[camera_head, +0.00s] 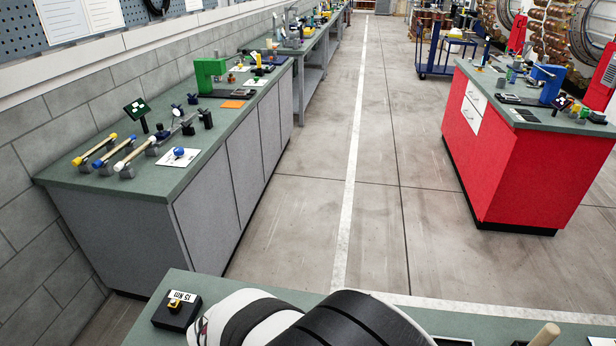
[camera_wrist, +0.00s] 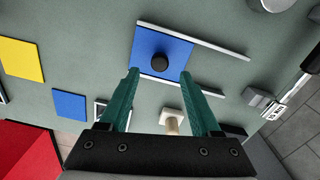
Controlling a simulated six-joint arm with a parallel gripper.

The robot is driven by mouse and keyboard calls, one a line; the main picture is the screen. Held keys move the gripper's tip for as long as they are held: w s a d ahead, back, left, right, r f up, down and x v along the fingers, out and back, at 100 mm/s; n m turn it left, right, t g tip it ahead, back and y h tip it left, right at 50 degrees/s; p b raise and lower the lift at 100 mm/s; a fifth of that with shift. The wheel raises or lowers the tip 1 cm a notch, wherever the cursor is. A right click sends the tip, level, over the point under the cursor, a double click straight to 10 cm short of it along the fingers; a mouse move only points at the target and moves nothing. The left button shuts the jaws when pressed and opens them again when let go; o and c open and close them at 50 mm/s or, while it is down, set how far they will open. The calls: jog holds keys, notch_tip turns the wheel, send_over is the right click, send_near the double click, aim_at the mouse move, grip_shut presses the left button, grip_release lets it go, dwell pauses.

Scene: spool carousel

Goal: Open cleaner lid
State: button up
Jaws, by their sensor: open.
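In the wrist view, a flat blue square plate (camera_wrist: 146,45) with a round black knob (camera_wrist: 160,63) lies between two pale rails. It looks like the cleaner lid, and it covers whatever is beneath it. My gripper (camera_wrist: 160,72) is open, with its two green fingers pointing toward the plate. The fingertips appear on either side of the knob, over the plate's near edge. Nothing is held between them. I cannot tell how high they are above the plate. In the head view my gripper and the lid are out of sight.
A white block with a wooden peg (camera_wrist: 171,124) stands between the fingers, nearer the wrist. Yellow (camera_wrist: 22,60) and blue (camera_wrist: 70,105) squares lie left; a grey device (camera_wrist: 263,102) stands right. In the head view, a black labelled box (camera_head: 177,311) sits on the near bench.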

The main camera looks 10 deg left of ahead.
notch_tip(320, 180, down, 6)
jog(key=shift+f, duration=0.1)
grip_shut()
dwell(0.4)
dwell(1.1)
